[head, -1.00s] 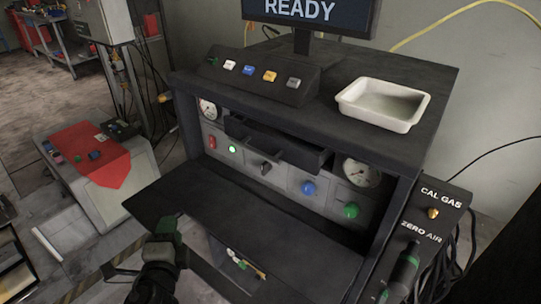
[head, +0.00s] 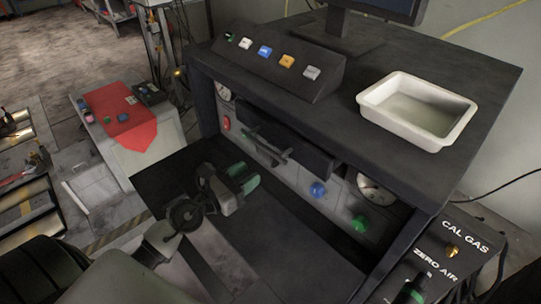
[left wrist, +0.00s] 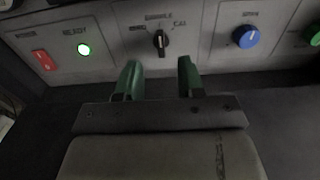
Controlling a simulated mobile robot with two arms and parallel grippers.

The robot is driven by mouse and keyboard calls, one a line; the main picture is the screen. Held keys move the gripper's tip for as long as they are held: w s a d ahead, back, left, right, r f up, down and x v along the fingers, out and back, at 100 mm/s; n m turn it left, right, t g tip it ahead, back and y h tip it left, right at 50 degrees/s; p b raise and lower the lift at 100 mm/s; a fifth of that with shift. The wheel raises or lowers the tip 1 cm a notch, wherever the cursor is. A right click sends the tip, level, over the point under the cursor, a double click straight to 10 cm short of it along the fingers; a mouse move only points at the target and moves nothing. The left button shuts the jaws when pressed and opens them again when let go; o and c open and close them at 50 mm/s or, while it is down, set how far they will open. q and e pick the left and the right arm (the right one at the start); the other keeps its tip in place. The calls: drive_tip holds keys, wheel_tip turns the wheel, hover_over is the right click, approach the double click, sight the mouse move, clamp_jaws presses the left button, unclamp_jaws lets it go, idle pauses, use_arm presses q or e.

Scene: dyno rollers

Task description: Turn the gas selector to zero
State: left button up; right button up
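The gas selector is a small black knob (left wrist: 161,42) on the grey panel, in the upper middle of the left wrist view. Its pale mark points roughly upward; the lettering around it is small, with CAL readable at its right. In the head view the knob (head: 277,158) is dark and partly hard to make out under the dark ledge. My left gripper (head: 245,179) is over the bench's front shelf, before the panel. In the left wrist view its green fingers (left wrist: 159,80) are apart and empty, either side of and short of the knob. My right gripper is out of view.
A dark ledge (head: 290,150) overhangs the panel. A white tray (head: 418,108) sits on top.

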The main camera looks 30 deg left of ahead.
sight(272, 159)
use_arm(q)
drive_tip(key=p+x, duration=0.1)
drive_tip(key=x, duration=0.6)
drive_tip(key=shift+w+d, duration=0.15)
drive_tip(key=shift+w, duration=0.2)
drive_tip(key=shift+c, duration=0.3)
clamp_jaws()
